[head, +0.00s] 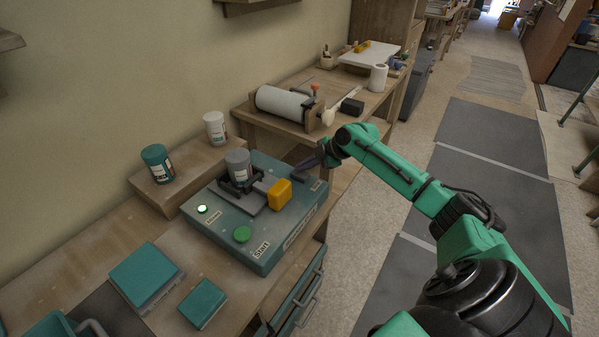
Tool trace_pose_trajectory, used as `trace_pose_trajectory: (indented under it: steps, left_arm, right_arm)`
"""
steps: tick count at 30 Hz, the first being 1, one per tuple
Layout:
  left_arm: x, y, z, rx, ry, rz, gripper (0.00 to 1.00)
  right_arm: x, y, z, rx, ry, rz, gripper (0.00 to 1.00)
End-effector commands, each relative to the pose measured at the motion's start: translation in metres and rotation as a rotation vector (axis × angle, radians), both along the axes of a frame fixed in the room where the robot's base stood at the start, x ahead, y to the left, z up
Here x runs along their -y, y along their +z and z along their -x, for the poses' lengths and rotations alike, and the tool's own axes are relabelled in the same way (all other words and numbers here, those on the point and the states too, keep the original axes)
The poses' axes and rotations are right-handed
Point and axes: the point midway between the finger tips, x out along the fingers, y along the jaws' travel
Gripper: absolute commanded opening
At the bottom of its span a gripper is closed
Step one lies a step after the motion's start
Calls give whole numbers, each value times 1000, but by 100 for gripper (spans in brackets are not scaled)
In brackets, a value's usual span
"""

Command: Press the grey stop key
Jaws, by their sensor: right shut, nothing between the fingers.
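A teal machine box (262,257) stands on the wooden bench, with a round green key (242,234) beside a "Start" label at its front. A small label, which seems to read "Stop", (316,186) is at the box's right corner. My right gripper (300,174) is shut and empty, its dark fingers pointing down at the top of the box beside that label. The grey stop key cannot be made out apart from the dark fingertips, which seem to cover it. I cannot tell whether they touch it. My left gripper is out of view.
A grey-lidded jar (237,160) sits in a dark clamp on the box, beside a yellow block (279,193). Two jars (157,165) stand on a wooden ledge behind. Teal boxes (144,273) lie at front left.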

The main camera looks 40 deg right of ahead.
Motion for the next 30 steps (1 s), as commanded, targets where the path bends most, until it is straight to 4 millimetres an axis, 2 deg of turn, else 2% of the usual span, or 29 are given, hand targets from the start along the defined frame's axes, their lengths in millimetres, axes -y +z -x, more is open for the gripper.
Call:
trace_pose_trajectory:
  steps: [6,20,30]
  left_arm:
    - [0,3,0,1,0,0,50]
    - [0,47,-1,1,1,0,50]
    - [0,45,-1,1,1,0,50]
  right_arm:
    - [0,4,0,1,0,-1,0]
    - [0,61,0,2,1,0,0]
    - [0,60,0,1,0,-1,0]
